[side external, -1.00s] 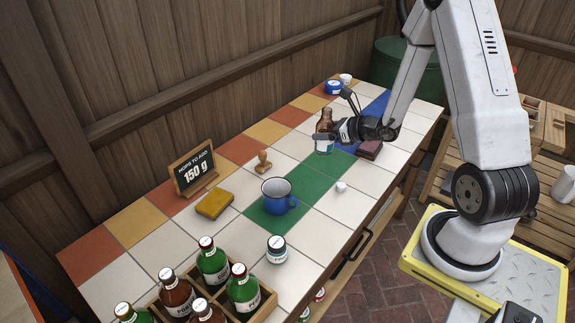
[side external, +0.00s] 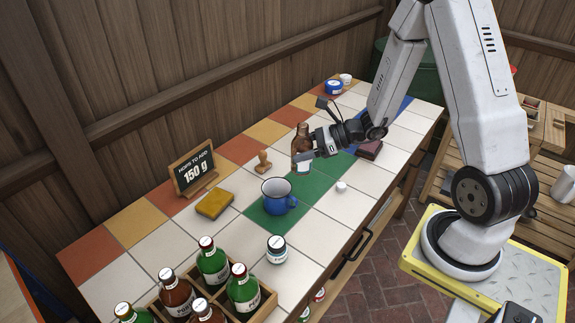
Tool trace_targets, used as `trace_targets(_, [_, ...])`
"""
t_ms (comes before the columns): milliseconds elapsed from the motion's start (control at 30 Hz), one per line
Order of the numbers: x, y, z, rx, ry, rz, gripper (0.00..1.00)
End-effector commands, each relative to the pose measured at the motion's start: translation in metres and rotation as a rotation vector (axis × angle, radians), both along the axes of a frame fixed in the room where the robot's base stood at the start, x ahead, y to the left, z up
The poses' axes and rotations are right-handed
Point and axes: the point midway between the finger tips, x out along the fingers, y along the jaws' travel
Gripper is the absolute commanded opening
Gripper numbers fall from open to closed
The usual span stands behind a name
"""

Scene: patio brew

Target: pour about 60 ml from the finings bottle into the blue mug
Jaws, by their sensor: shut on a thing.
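The blue mug (side external: 277,199) stands upright on the green tiles, its rim and pale inside facing up and its handle to the right. My gripper (side external: 303,157) is shut on a brown bottle (side external: 301,141) with a pale label. The bottle is upright and beyond the mug, a little to its right in the picture. Its label is too small to read, and my gripper hides part of it. I cannot tell how far its base is above the tiles. The mug's contents cannot be made out.
A wooden crate (side external: 262,309) holds several bottles. A yellow sponge (side external: 215,203), stamp (side external: 263,161) and sign (side external: 194,169) stand left. A dark red block (side external: 369,149) lies under my arm.

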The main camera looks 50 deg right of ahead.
Motion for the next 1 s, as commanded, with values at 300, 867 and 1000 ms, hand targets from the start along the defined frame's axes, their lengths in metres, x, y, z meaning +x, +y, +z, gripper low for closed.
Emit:
trace_targets(300, [-0.017,0.041,0.000,0.005,0.005,0.203,0.00])
trace_targets(867, [-0.022,0.049,-0.038,0.010,0.009,0.247,0.00])
trace_targets(1000, [-0.022,0.049,-0.056,0.010,0.009,0.247,0.00])
